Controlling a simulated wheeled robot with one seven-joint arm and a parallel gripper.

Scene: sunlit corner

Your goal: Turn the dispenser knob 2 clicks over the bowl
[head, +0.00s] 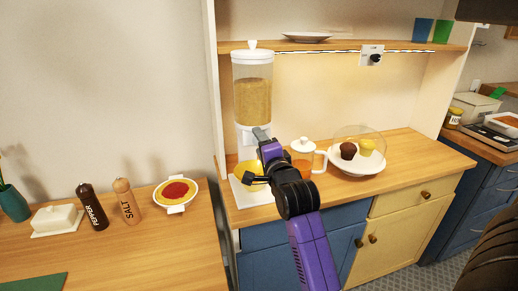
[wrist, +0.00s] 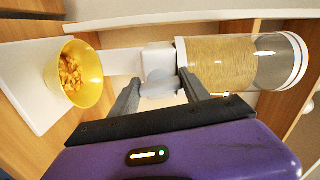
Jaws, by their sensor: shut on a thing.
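The dispenser (head: 253,100) stands on the wooden counter, with a white lid and a clear hopper holding golden-tan cereal. In the wrist view, the hopper (wrist: 225,62) lies sideways at the right. Its pale knob (wrist: 159,90) is between the fingers of my gripper (wrist: 159,80), which is shut on it. My gripper and arm hide most of the knob in the head view. The yellow bowl (wrist: 88,72) sits on the white base below the outlet, with orange-brown pieces inside. In the head view, the bowl (head: 244,168) is partly hidden by my gripper.
A glass jug (head: 302,160) with amber contents and a domed plate (head: 356,168) of muffins stand right of the dispenser. A shelf (head: 300,46) runs behind. At left are a pepper mill (head: 91,207), a salt mill (head: 126,201) and a red-topped dish (head: 176,204).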

